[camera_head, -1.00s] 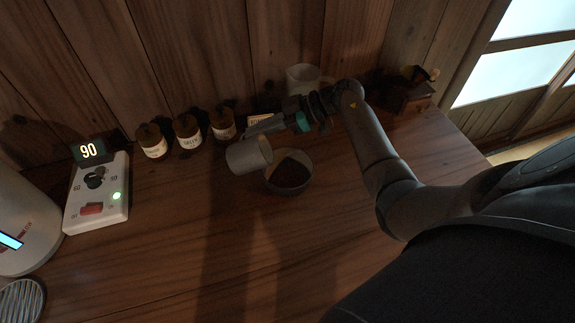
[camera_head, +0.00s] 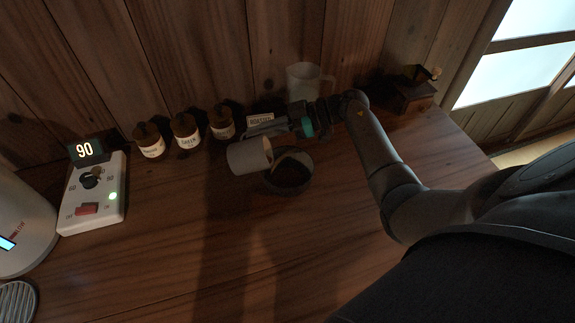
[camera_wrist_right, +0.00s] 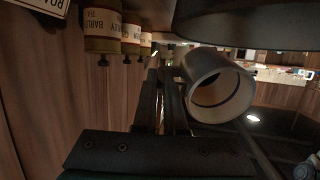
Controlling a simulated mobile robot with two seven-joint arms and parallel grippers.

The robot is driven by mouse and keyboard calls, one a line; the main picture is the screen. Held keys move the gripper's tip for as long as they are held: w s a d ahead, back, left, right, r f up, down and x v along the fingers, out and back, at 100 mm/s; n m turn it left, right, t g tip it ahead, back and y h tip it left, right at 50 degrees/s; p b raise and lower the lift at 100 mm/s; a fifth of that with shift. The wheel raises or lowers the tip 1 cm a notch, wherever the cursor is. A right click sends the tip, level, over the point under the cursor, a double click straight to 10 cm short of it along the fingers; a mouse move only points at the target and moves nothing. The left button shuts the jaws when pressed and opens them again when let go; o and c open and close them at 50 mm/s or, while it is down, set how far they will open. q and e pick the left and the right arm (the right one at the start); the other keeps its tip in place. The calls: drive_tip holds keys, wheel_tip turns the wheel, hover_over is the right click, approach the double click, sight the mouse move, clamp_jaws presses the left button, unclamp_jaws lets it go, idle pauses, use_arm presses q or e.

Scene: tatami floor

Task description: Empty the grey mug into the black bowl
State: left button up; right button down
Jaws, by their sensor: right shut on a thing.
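The grey mug (camera_head: 246,156) is tipped in the head view, its mouth turned right toward the black bowl (camera_head: 302,184). A thin pale-brown streak runs from the mug's mouth into the bowl, whose inside looks dark. My right gripper (camera_head: 256,134) is shut on the mug from its far side and holds it just left of and above the bowl. In the right wrist view the mug (camera_wrist_right: 212,84) lies beside the fingers (camera_wrist_right: 165,100), its mouth facing the camera. The exact grip point is hard to see. My left gripper is out of view.
Several labelled jars (camera_head: 186,131) and a small sign (camera_head: 260,120) line the wooden wall. A pale jug (camera_head: 302,82) stands behind my right gripper. A white control box (camera_head: 95,195) showing 90 is at left. A dark box-like device (camera_head: 413,92) stands at back right. The front table is clear.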

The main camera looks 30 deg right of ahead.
drive_tip(key=shift+s+d+r+t+y+b, duration=0.15)
drive_tip(key=shift+s+d+t+y+b, duration=0.05)
drive_tip(key=shift+d+y+b, duration=0.2)
drive_tip(key=shift+s+d+r+t+y+b, duration=0.1)
drive_tip(key=shift+s+d+t+y+b, duration=0.15)
drive_tip(key=shift+d+y, duration=0.2)
idle(0.3)
drive_tip(key=shift+s+d+r+t+y+b, duration=0.15)
drive_tip(key=shift+t+y+b, duration=0.1)
drive_tip(key=shift+y+b, duration=0.3)
drive_tip(key=shift+w+d+r+t+y+b, duration=0.1)
drive_tip(key=shift+t+y+b, duration=0.15)
drive_tip(key=shift+b, duration=0.35)
idle(0.6)
drive_tip(key=shift+s+d+t+y+b, duration=0.15)
drive_tip(key=shift+t+y+b, duration=0.1)
drive_tip(key=shift+y+b, duration=0.35)
